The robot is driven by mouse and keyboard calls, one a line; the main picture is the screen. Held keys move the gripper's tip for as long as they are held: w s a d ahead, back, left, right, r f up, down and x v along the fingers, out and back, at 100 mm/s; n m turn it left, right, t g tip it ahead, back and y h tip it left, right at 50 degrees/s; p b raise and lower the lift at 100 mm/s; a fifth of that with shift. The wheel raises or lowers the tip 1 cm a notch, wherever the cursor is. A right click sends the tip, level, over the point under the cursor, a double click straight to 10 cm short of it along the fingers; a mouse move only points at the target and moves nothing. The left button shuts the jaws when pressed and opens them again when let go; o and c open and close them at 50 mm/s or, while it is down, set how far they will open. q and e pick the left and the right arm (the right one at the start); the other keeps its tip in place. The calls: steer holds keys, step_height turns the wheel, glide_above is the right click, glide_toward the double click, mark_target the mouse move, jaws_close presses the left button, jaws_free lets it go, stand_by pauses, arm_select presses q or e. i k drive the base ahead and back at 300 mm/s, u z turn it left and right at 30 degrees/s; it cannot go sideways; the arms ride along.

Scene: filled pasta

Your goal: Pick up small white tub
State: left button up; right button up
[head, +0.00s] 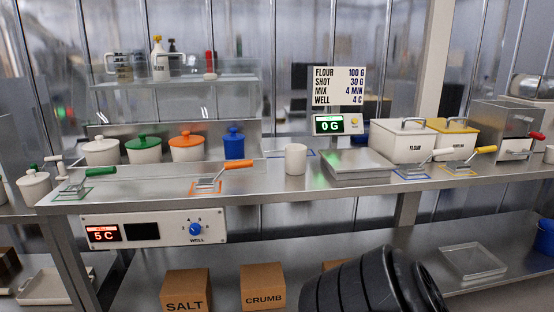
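A small plain white tub (295,158) stands upright on the steel counter (275,186), near the middle of the head view. No lid shows on it, and I cannot see inside. It stands left of the flat metal scale plate (345,166) and apart from it. Other white tubs with lids are in view: one (101,151) in the back row at left and one (34,186) at the far left end. Neither of my grippers is in view, and nothing is touching the small tub.
Tubs with green (144,150), orange (187,148) and blue (234,145) tops stand in the back row. An orange-handled scoop (222,177) lies left of the small tub. A white flour bin (402,142) stands to the right. The counter in front of the tub is clear.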

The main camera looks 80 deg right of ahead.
mark_target(295, 154)
steer(key=z, duration=0.85)
steer(key=i, duration=1.1)
steer(key=z, duration=1.2)
